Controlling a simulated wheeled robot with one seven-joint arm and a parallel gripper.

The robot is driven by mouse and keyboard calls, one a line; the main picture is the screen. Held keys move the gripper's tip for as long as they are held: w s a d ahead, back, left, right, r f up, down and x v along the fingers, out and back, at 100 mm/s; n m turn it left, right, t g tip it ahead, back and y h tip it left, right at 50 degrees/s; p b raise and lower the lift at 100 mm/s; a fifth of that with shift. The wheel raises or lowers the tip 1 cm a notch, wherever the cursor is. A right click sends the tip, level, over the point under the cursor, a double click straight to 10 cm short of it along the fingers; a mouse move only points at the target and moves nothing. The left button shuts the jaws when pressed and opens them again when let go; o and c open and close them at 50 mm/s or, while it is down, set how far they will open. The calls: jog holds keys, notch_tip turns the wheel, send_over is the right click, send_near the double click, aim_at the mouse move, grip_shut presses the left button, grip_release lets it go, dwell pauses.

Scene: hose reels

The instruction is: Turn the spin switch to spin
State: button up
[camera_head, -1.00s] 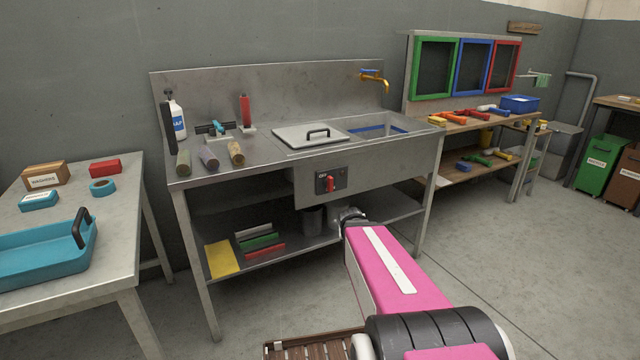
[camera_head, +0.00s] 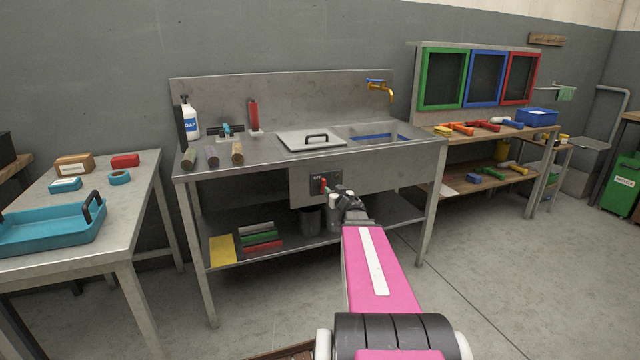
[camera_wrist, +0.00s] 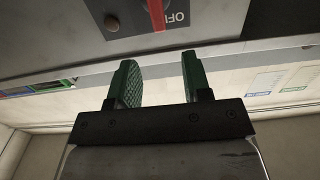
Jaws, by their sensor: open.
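The spin switch (camera_head: 323,183) is a red lever on a dark plate on the front panel of the steel sink bench. In the wrist view the red lever (camera_wrist: 157,14) shows at the top edge, cut off by the frame, beside upside-down white "OFF" lettering. My gripper (camera_wrist: 160,70) is open with two green ridged fingers and nothing between them. The fingers point toward the switch panel, with the lever roughly in line with the gap, and no contact shows. In the head view my gripper (camera_head: 338,192) is just below and right of the switch, its fingertips hard to make out.
The sink bench (camera_head: 255,160) has an open lower shelf (camera_head: 295,258) with a yellow sheet and coloured bars. A steel table (camera_head: 125,220) with a teal tray (camera_head: 50,230) stands left. A wooden workbench (camera_head: 545,131) stands right.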

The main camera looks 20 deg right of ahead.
aim_at(325, 182)
jog(key=w, duration=1)
jog(key=shift+w+a, duration=0.1)
jog(key=shift+w, duration=0.05)
jog(key=c, duration=0.5)
